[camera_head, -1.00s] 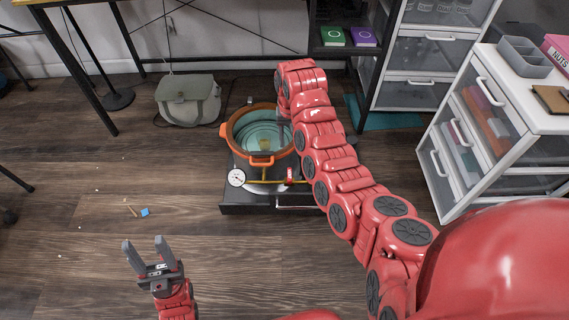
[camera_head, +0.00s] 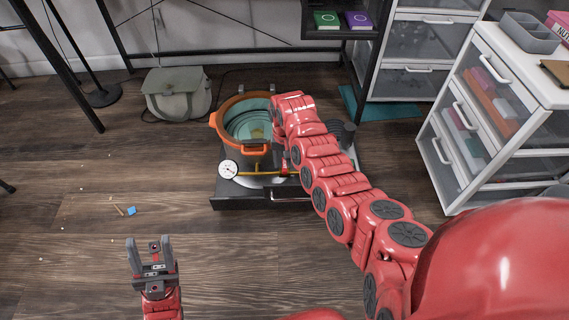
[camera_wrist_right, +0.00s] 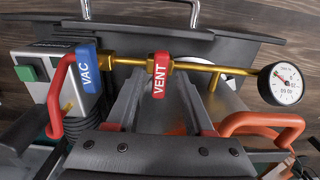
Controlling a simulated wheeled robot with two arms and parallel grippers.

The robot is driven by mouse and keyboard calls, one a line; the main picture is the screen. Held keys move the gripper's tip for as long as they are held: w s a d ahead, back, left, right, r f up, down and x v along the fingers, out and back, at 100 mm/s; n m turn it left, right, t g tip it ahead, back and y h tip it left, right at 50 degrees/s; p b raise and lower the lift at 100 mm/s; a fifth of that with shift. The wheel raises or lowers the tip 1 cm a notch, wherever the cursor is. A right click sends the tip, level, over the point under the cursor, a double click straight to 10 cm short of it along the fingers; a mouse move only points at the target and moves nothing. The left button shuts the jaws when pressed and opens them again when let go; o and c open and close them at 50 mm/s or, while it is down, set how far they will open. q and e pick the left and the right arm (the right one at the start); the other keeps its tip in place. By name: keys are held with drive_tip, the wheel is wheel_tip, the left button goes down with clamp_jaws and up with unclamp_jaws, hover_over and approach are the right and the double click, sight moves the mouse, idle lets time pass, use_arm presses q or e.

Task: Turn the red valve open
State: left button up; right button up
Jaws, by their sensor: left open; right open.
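The red valve, a handle marked VENT (camera_wrist_right: 159,82), stands on a brass pipe in the right wrist view. In the head view a small red part on the pipe (camera_head: 285,167) shows just beside my right arm. My right gripper (camera_wrist_right: 160,88) is open, its fingers on either side of the red handle with gaps visible; I cannot tell whether it touches. The right gripper is mostly hidden behind its arm in the head view. My left gripper (camera_head: 150,243) is open and empty above the floor at the lower left.
A blue VAC handle (camera_wrist_right: 86,68) sits left of the valve, a gauge (camera_wrist_right: 286,84) at the pipe's right end. The orange-rimmed pot (camera_head: 232,136) stands behind the pipe on a dark base (camera_head: 235,203). White drawers (camera_head: 480,130) stand at right; floor at left is mostly clear.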

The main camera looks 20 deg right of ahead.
drive_tip(key=shift+c, duration=0.3)
clamp_jaws()
